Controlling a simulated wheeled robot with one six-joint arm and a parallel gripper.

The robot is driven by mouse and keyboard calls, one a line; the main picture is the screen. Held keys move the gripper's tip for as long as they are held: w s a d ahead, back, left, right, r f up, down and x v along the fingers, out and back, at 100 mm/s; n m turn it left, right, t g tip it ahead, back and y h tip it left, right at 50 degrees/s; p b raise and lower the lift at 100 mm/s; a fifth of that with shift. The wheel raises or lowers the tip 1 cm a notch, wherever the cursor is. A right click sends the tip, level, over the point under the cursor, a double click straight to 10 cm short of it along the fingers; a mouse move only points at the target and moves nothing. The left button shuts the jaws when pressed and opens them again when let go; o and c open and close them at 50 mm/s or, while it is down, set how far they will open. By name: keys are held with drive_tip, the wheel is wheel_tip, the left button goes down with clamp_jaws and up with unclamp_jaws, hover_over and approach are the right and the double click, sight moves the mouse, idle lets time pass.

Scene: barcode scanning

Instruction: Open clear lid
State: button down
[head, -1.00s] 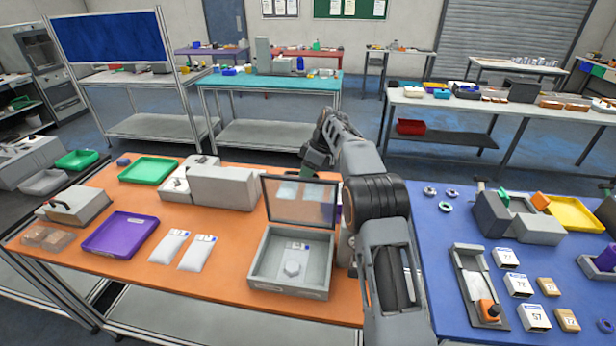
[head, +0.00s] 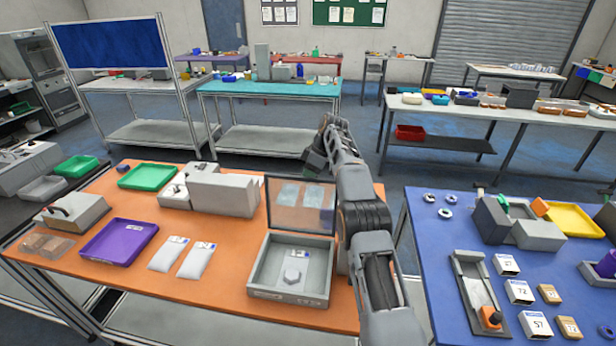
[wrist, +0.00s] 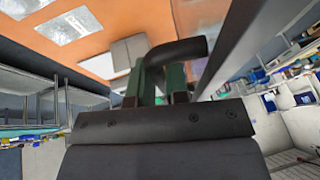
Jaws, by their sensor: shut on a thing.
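The clear lid (head: 301,205) is a see-through panel in a dark frame. In the head view it stands raised, about upright, at the back edge of an open grey box (head: 258,285). My gripper (head: 314,160) is behind and above the lid's top edge, partly hidden by my own arm. In the wrist view my gripper (wrist: 160,82) has its green fingers shut on a dark bent handle (wrist: 185,48). The handle's join to the lid is not clear.
On the orange table (head: 225,262), two white packets (head: 168,254), a purple tray (head: 118,240), a green tray (head: 150,177) and a grey machine (head: 225,190) stand left of the box. A blue table (head: 430,255) with cards and trays is at right.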

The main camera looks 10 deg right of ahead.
drive_tip(key=shift+s+a+f, duration=0.1)
drive_tip(key=shift+f, duration=0.35)
drive_tip(key=c, duration=1.2)
unclamp_jaws()
drive_tip(key=shift+o, duration=0.4)
drive_tip(key=shift+r, duration=0.2)
drive_tip(key=shift+r, duration=0.1)
